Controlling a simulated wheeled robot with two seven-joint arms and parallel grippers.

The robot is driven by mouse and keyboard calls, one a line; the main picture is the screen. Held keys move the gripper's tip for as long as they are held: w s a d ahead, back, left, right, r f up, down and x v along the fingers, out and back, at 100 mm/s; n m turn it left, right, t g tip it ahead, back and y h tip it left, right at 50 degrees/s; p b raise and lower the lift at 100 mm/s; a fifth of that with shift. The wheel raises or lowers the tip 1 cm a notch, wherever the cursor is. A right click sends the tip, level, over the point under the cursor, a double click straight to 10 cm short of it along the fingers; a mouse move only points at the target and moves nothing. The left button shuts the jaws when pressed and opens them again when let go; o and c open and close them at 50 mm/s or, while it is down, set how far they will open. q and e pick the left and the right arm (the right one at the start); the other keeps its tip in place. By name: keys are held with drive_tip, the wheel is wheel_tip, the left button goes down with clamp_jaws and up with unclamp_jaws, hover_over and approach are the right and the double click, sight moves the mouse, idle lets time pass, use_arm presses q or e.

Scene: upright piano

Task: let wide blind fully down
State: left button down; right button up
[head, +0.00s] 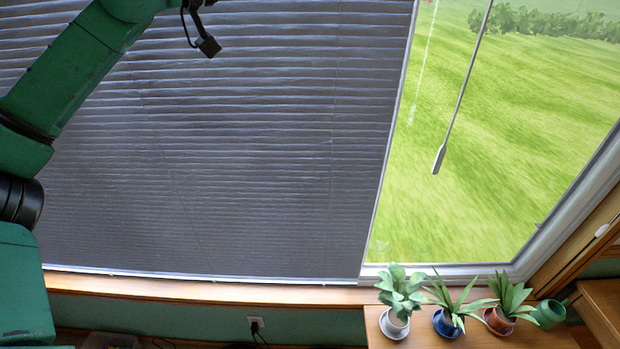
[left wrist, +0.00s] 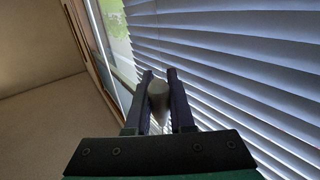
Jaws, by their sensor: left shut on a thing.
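The wide blind (head: 220,150) is grey with horizontal slats and covers the left part of the window. Its bottom edge (head: 200,275) lies along the window sill. It also shows in the left wrist view (left wrist: 235,65). My left gripper (left wrist: 159,73) is shut on a pale, rounded pull (left wrist: 158,98) in front of the slats. In the head view my left arm rises out at the top, so the gripper tips and the pull are hidden there. My right gripper is in neither view.
A thin wand (head: 461,95) with a flat end hangs before the uncovered right pane. Several potted plants (head: 398,318) and a green can (head: 549,313) stand on a wooden surface below. An outlet with plug (head: 255,323) is under the sill.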

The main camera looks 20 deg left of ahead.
use_arm(q)
drive_tip(key=shift+r, duration=2.3)
drive_tip(key=w+d+r, duration=0.1)
drive_tip(key=d+r, duration=0.2)
drive_tip(key=d, duration=0.2)
drive_tip(key=shift+w+r, duration=0.2)
drive_tip(key=shift+r, duration=0.1)
drive_tip(key=c, duration=0.6)
unclamp_jaws()
drive_tip(key=shift+r, duration=0.1)
